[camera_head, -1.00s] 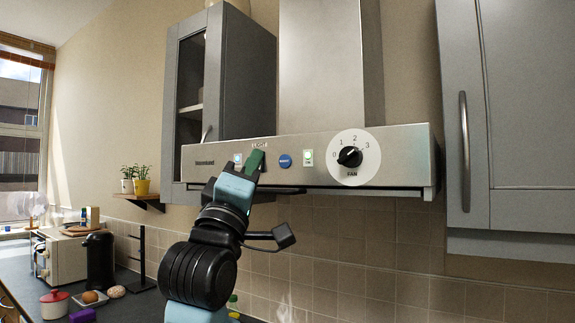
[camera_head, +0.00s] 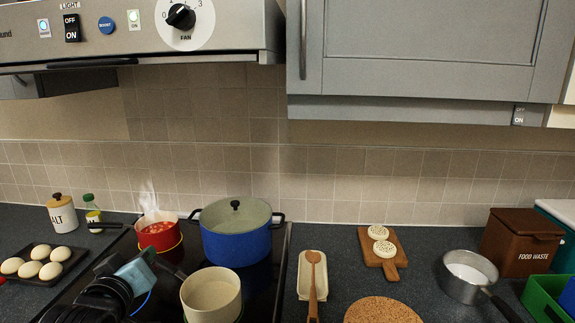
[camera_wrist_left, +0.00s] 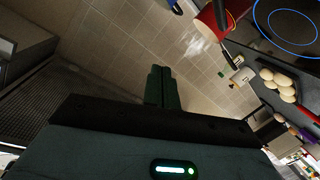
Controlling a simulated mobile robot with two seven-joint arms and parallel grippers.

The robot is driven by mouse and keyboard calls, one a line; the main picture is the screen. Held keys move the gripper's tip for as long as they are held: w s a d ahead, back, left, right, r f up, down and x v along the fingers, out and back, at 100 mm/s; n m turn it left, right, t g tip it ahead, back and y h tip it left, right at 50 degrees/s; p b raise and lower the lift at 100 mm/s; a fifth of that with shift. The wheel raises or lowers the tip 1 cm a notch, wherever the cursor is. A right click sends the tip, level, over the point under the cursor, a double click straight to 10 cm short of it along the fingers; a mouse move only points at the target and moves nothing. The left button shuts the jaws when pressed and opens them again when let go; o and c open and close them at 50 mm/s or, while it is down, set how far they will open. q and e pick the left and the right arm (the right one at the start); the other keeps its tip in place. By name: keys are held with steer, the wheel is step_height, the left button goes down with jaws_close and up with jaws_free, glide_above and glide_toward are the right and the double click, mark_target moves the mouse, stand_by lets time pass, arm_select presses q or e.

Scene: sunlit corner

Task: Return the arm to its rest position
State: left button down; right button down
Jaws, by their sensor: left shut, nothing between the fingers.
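My left gripper (camera_head: 149,254) is low over the black hob, at the lower left of the head view, beside the red pot and the cream pan. Its dark green fingers are together and empty; they also show in the left wrist view (camera_wrist_left: 160,88). My light blue and black wrist is behind them. The extractor hood (camera_head: 230,30) is above, with a black light rocker switch (camera_head: 71,27) marked OFF and ON and a fan dial (camera_head: 181,16). My right gripper is not in view.
A steaming red pot (camera_head: 158,236), a blue pot (camera_head: 237,240) and a cream pan (camera_head: 211,297) stand on the hob (camera_head: 262,287). An egg tray (camera_head: 42,278) is at the left. A spoon rest (camera_head: 304,277), board (camera_head: 383,262) and steel saucepan (camera_head: 467,289) are at the right.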

arm_select(q)
steer(key=s+d+f+m+g, duration=0.1)
steer(key=s+f+m+g, duration=0.15)
steer(key=s+f, duration=0.55)
steer(key=s+d+f+m+g, duration=0.1)
steer(key=s+f+g, duration=0.3)
steer(key=f, duration=0.8)
steer(key=s+d+f+m+g, duration=0.15)
steer(key=s+f+g, duration=0.35)
steer(key=s, duration=0.6)
steer(key=s+f+m+g, duration=0.3)
steer(key=s+f, duration=0.4)
steer(key=s, duration=0.4)
steer(key=w+d+f+t+h, duration=0.2)
steer(key=w+f+t, duration=0.4)
steer(key=f+t, duration=0.2)
steer(key=shift+d+f, duration=0.2)
steer(key=shift+f, duration=0.7)
steer(key=shift+s, duration=0.2)
